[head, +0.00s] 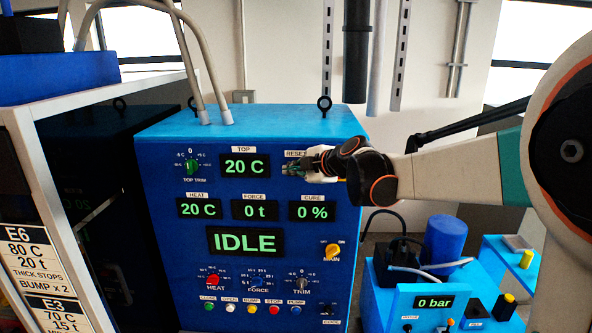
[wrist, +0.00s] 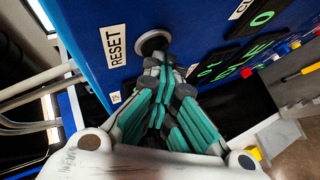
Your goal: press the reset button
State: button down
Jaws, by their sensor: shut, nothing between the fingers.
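The blue control panel (head: 165,232) faces me, with a white RESET label (head: 294,154) near its upper right. My gripper (head: 291,168) is just below that label, and the reset button is hidden behind it in the head view. In the wrist view the round reset button (wrist: 153,41) shows a pale ring with a dark centre, beside the RESET label (wrist: 112,45). My gripper (wrist: 163,63) has its teal-padded fingers shut and empty, with the tips at the lower edge of the button. I cannot tell whether they touch it. The large display (head: 246,242) reads IDLE.
Other controls sit lower on the panel: the yellow MAIN switch (head: 333,250), the red HEAT knob (head: 213,281) and a row of small buttons. A blue unit with a 0 bar display (head: 433,302) stands at the right. A white shelf frame (head: 60,200) is close on the left.

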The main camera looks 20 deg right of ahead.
jog(key=shift+s, duration=0.15)
jog(key=shift+s+a, duration=0.25)
jog(key=shift+s, duration=0.5)
jog(key=s, duration=0.1)
jog(key=s+a, duration=0.1)
jog(key=s, duration=0.3)
jog(key=shift+a, duration=0.35)
dwell(0.4)
